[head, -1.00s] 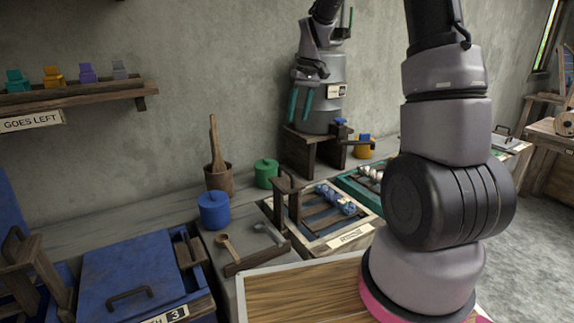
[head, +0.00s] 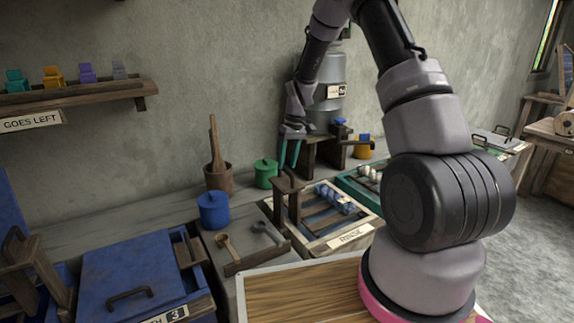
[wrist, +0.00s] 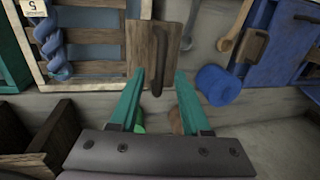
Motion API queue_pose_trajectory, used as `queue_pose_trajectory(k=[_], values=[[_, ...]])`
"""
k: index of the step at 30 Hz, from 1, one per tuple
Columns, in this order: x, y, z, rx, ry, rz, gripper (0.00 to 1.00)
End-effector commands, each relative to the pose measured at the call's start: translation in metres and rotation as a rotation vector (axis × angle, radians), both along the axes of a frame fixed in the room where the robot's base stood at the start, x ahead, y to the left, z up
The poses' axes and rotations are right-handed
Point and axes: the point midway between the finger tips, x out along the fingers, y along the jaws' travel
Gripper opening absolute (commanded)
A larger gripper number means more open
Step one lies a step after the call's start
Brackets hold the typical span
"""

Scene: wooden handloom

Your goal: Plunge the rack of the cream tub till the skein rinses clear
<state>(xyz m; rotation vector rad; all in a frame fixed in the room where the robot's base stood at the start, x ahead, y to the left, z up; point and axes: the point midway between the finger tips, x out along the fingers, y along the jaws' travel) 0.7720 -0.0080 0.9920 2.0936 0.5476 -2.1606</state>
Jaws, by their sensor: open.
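The cream tub (head: 375,217) labelled RINSE stands on the bench, and a blue skein (head: 334,198) lies across the slats of its wooden rack (head: 318,221). The rack's upright end with its handle (head: 287,184) rises at the tub's left end. My gripper (head: 288,160) points down just above that handle in the head view, teal fingers apart and empty. In the wrist view the open gripper (wrist: 159,76) has the dark handle (wrist: 158,62) in line with the gap between its fingertips; I cannot tell if they touch. The skein (wrist: 52,45) shows at upper left there.
A blue vat (head: 132,270) is at left, a teal-edged tub (head: 350,186) beyond.

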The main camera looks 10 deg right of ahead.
Motion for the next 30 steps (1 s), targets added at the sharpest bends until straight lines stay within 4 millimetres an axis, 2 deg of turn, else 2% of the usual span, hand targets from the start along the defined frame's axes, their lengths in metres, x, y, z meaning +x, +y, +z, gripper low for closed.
queue_pose_trajectory(k=[4,13,15,17,30], values=[[-0.0008,0.0020,-0.0103,0.000,0.000,0.000,0.47],[-0.0009,0.0022,-0.0122,0.000,0.000,-0.001,0.47],[-0.0009,0.0022,-0.0121,0.000,0.000,-0.001,0.20],[-0.0009,0.0022,-0.0120,0.000,0.000,-0.001,0.00],[-0.0009,0.0021,-0.0118,0.000,0.000,-0.001,0.00]])
